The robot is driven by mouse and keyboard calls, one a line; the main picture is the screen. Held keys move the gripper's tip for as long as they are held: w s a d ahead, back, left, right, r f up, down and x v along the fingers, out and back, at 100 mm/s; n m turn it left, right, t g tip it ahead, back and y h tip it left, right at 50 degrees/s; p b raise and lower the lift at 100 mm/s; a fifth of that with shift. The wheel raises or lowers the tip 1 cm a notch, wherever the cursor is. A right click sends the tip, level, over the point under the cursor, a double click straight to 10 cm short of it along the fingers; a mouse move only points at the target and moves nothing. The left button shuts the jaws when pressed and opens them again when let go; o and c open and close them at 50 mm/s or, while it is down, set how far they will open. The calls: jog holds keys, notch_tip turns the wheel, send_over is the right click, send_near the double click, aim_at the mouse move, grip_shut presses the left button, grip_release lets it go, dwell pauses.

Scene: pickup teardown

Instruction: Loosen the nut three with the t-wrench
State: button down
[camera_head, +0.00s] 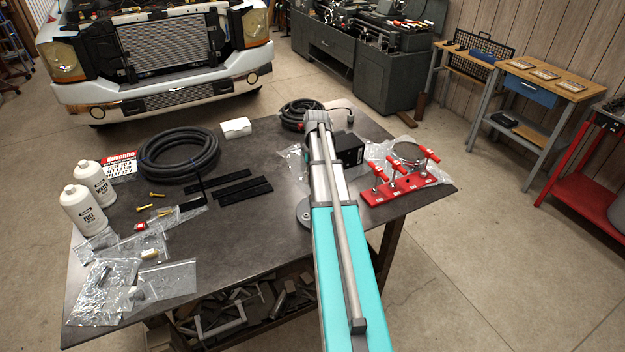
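A red rack (405,188) lies at the right end of the dark table, with small white markings too small to read. Several red parts stand up from it, including a T-shaped handle (376,169) at its left and another T-shaped handle (430,155) at its right. I cannot tell which is the t-wrench, and nut three cannot be made out. My teal and grey arm reaches over the table, left of the rack. My gripper cannot be seen, and nothing visible of my arm touches the rack.
The dark table (245,225) holds a coiled black hose (178,155), black strips (245,191), white bottles (83,210) and plastic bags (105,290) on the left. A black box (349,150) stands between my arm and the rack. Clear plastic and a metal ring (408,151) lie behind the rack.

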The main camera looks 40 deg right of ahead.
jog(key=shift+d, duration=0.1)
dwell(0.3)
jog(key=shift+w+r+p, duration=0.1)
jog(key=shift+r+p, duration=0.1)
jog(key=shift+p, duration=0.2)
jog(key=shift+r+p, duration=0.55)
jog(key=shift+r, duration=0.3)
